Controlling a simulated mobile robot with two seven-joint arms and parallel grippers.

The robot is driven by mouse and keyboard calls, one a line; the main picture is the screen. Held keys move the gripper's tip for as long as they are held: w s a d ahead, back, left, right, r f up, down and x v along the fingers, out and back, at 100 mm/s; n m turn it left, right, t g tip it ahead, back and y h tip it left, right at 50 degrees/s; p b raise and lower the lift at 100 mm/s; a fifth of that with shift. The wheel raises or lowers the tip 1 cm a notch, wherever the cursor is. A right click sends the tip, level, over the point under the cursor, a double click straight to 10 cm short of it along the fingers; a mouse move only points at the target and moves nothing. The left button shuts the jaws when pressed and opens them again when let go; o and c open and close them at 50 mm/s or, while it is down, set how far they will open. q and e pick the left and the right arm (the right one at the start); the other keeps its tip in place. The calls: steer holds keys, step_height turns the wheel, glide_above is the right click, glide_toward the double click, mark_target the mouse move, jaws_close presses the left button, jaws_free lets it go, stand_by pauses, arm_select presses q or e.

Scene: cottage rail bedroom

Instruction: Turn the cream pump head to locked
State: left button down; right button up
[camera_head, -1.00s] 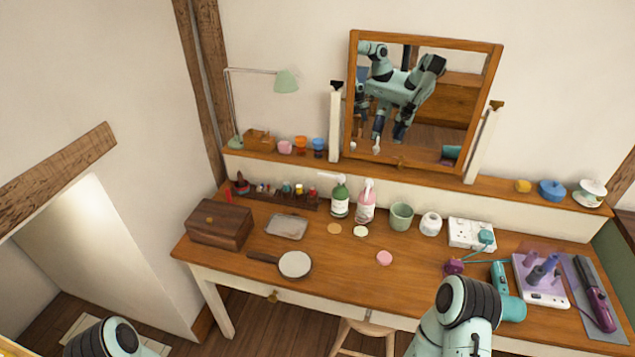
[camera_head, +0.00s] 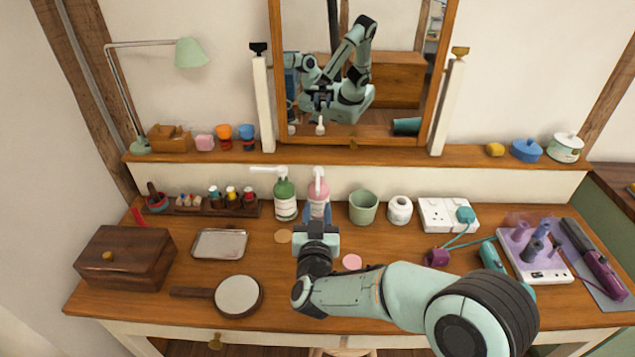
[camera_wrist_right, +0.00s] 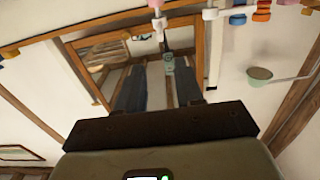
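A pink bottle (camera_head: 319,190) with a white pump head (camera_head: 319,173) stands at the back of the dressing table; its nozzle appears to point toward me. A green bottle (camera_head: 285,200) with a white pump head (camera_head: 268,170) stands just left of it, its nozzle pointing left. I cannot read which label says cream. My right gripper (camera_head: 318,214) is in front of the pink bottle, hiding its lower part. In the right wrist view its two dark fingers (camera_wrist_right: 158,90) are apart with nothing between them; a white pump head (camera_wrist_right: 158,18) shows beyond them. My left gripper is not in view.
A green cup (camera_head: 363,207) and a white jar (camera_head: 399,210) stand right of the bottles. The mirror (camera_head: 447,60) and shelf (camera_head: 470,153) rise behind. A tray (camera_head: 219,244), hand mirror (camera_head: 238,296) and wooden box (camera_head: 125,258) are left. A pink disc (camera_head: 352,262) lies beside my right arm.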

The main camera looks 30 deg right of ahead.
mark_target(318, 172)
steer(key=x, duration=0.9)
steer(key=f+b+x, duration=0.1)
steer(key=x, duration=0.3)
steer(key=shift+w, duration=0.4)
jaws_close()
